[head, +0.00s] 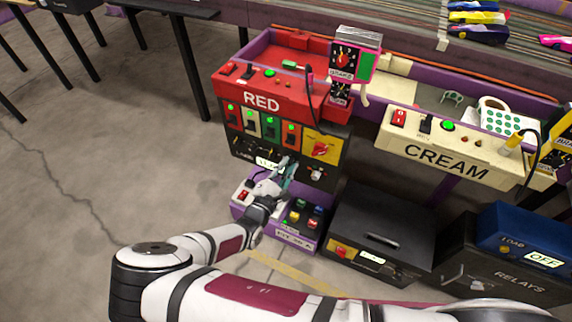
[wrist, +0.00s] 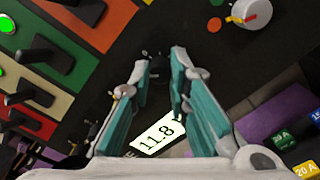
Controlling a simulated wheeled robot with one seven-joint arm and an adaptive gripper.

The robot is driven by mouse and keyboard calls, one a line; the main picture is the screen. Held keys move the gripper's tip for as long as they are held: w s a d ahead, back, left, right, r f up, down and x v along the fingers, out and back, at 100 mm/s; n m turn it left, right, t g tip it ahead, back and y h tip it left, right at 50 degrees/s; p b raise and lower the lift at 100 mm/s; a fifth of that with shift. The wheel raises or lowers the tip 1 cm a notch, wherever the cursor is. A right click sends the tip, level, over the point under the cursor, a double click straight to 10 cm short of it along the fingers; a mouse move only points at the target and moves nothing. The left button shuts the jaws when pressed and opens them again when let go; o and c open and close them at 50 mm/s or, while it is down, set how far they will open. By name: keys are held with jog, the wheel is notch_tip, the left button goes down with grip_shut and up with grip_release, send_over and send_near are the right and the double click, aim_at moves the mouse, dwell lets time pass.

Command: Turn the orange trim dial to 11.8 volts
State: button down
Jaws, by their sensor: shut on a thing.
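The orange trim dial, a small dark knob below the orange plate (wrist: 105,18), is between my fingertips and mostly hidden by them. My gripper (wrist: 163,72) is shut on it, with teal pads either side. In the head view my gripper (head: 287,166) reaches the lower front of the black panel under the RED box. A lit display (wrist: 157,138) below the dial reads 11.8. It also shows, partly covered, in the head view (head: 266,162). The dial's pointer cannot be made out.
A grey knob (wrist: 244,14) with an orange mark sits to the right of the dial. Small trim knobs and colored plates with black switches lie to the left.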

jog(key=shift+f+n, duration=0.15)
jog(key=shift+n, duration=0.15)
jog(key=c, duration=1.5)
grip_release()
jog(key=shift+s, duration=0.1)
jog(key=v, duration=1.2)
